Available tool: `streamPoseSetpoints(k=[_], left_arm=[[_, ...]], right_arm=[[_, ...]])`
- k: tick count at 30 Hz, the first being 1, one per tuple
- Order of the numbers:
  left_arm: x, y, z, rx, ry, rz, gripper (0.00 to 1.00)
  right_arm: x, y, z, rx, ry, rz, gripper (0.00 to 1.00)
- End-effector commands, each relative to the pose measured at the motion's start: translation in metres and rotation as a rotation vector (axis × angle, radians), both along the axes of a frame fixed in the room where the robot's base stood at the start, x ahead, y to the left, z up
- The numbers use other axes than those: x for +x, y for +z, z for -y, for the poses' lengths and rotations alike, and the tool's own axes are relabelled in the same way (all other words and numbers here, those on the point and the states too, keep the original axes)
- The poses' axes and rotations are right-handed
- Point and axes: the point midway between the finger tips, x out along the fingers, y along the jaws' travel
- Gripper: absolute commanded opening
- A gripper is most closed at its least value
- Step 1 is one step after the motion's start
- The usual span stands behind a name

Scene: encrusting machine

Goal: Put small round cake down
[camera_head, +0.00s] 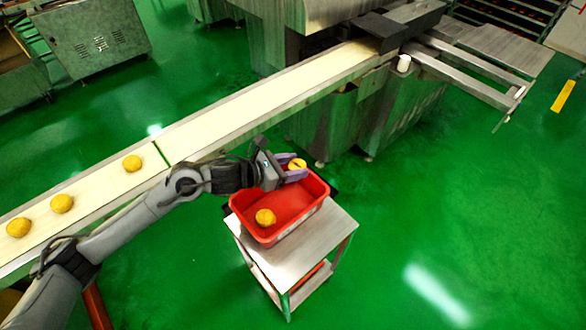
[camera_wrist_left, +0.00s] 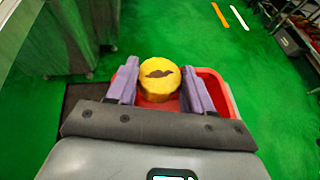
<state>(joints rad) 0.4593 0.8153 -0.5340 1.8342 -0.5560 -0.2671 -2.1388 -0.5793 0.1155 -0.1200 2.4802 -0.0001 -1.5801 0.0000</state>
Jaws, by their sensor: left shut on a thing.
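My left gripper (camera_head: 288,171) is over the far end of a red tray (camera_head: 244,221) in the head view. It is shut on a small round yellow cake (camera_head: 297,163). In the left wrist view the held cake (camera_wrist_left: 160,77), with a dark mark on its top, sits between the two purple fingers of the left gripper (camera_wrist_left: 160,92). Part of the red tray (camera_wrist_left: 217,84) shows behind it. Another round cake (camera_head: 265,217) lies in the near part of the tray. I cannot tell how high the held cake is above the tray floor. My right gripper is not in view.
The tray stands on a small metal cart (camera_head: 335,226). A conveyor belt (camera_head: 205,130) runs diagonally behind it, with several round cakes (camera_head: 132,163) on its left part. The encrusting machine (camera_head: 310,45) stands at the back. Green floor (camera_head: 450,220) to the right is clear.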

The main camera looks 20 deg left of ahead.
Motion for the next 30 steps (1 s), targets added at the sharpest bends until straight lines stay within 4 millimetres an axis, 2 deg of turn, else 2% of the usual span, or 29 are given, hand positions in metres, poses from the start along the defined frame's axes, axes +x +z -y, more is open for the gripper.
streamPoseSetpoints(k=[1,9,16,17,21,30], left_arm=[[0.0002,-0.0056,0.0,-0.001,0.0,0.0,0.21],[0.0004,-0.0056,0.0002,0.0,0.001,0.002,0.21],[0.0003,-0.0121,0.0,0.0,0.001,0.002,0.21],[0.0003,-0.0108,0.0001,0.0,0.001,0.002,0.54],[0.0002,-0.0104,0.0001,0.0,0.001,0.002,0.76],[0.0002,-0.0097,0.0003,-0.001,0.001,0.002,0.77]], right_arm=[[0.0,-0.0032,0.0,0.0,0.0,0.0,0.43],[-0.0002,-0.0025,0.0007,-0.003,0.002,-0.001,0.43],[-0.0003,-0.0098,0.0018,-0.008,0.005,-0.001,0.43],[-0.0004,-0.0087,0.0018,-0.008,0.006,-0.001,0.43],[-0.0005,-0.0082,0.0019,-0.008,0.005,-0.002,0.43],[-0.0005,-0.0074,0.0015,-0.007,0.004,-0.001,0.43]])
